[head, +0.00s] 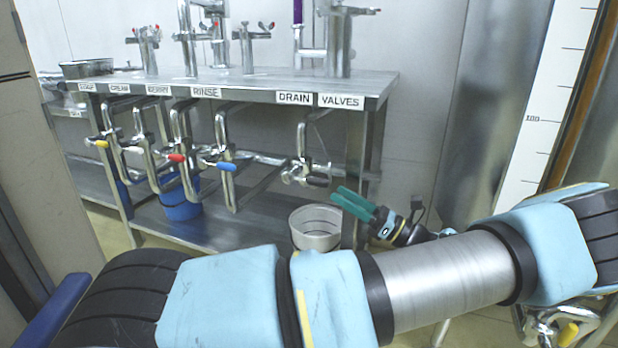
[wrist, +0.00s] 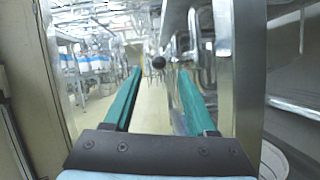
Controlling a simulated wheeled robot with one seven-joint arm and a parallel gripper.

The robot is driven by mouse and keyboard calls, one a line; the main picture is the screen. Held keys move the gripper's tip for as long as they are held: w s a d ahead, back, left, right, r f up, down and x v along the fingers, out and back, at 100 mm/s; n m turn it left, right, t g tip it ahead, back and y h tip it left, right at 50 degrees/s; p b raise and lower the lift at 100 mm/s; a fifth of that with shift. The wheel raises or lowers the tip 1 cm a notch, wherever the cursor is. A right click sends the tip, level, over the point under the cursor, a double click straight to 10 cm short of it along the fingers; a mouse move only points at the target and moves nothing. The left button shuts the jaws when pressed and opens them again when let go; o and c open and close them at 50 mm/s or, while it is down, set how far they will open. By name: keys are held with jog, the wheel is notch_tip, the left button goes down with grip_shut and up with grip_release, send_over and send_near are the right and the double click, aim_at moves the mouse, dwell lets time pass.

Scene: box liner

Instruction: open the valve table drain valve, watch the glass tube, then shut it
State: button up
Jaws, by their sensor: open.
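The drain valve's black handle (head: 318,181) sticks out at the front of the pipework under the DRAIN label (head: 294,98). My gripper (head: 341,197) is open, its teal fingers pointing left toward that handle from the lower right, apart from it. In the wrist view a dark round knob (wrist: 158,63), apparently the handle seen end-on, shows between the fingertips of my gripper (wrist: 159,74), farther off. A narrow upright tube (head: 298,12) with purple in it rises above the table; its top is cut off. The valve table (head: 245,90) is steel.
Yellow (head: 101,143), red (head: 176,158) and blue (head: 227,166) valve handles line the table's front to the left. A white bucket (head: 316,228) stands below the drain valve, and a blue bucket (head: 181,208) sits farther left. A table leg (head: 358,165) stands close to my gripper.

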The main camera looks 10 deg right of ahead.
jog(key=x, duration=1)
jog(key=shift+b, duration=0.4)
jog(key=shift+c, duration=0.4)
grip_shut()
jog(key=shift+d, duration=0.1)
